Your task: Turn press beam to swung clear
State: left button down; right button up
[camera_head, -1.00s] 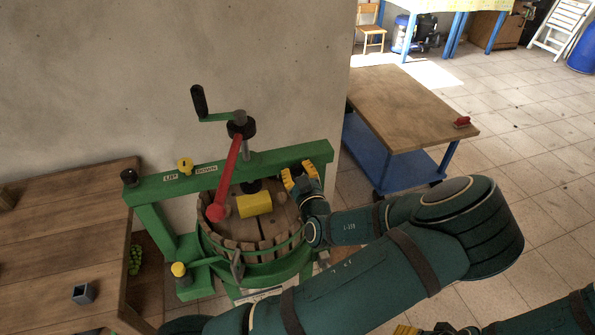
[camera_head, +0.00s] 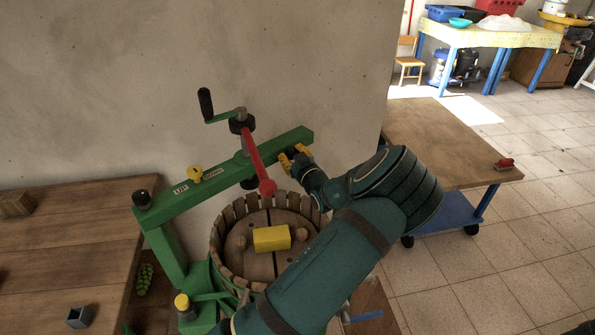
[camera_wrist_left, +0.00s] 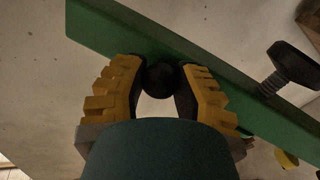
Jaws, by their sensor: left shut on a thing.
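The green press beam (camera_head: 225,175) runs from its left post up to the right, past the back side of the slatted press basket (camera_head: 228,268). Its right end is free, near the wall. My left gripper (camera_head: 295,157) is at the right part of the beam, shut on a dark round knob (camera_wrist_left: 162,78), which shows between its yellow fingers in the left wrist view. The beam (camera_wrist_left: 130,32) is behind the knob there. The red lever (camera_head: 258,162) and black-handled crank (camera_head: 206,103) sit on the beam. My right gripper is not in view.
A yellow block (camera_head: 272,238) lies on the wooden lid in the basket. A wooden table (camera_head: 65,240) stands at left, a wheeled wood-topped cart (camera_head: 450,145) at right. The plain wall is close behind the beam.

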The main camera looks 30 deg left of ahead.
aim_at(278, 145)
pick_arm(q)
jog(key=shift+g, duration=0.4)
jog(key=x, duration=0.3)
jog(key=s+b+x, duration=0.1)
jog(key=x, duration=0.2)
jog(key=shift+w+a, duration=0.2)
jog(key=shift+a, duration=0.3)
jog(key=c, duration=0.6)
grip_release()
jog(key=shift+w, duration=0.1)
jog(key=shift+c, duration=0.2)
jog(key=shift+a, duration=0.1)
jog(key=shift+y, duration=0.3)
jog(key=v, duration=1.2)
jog(key=shift+r, duration=0.1)
jog(key=shift+d, duration=0.2)
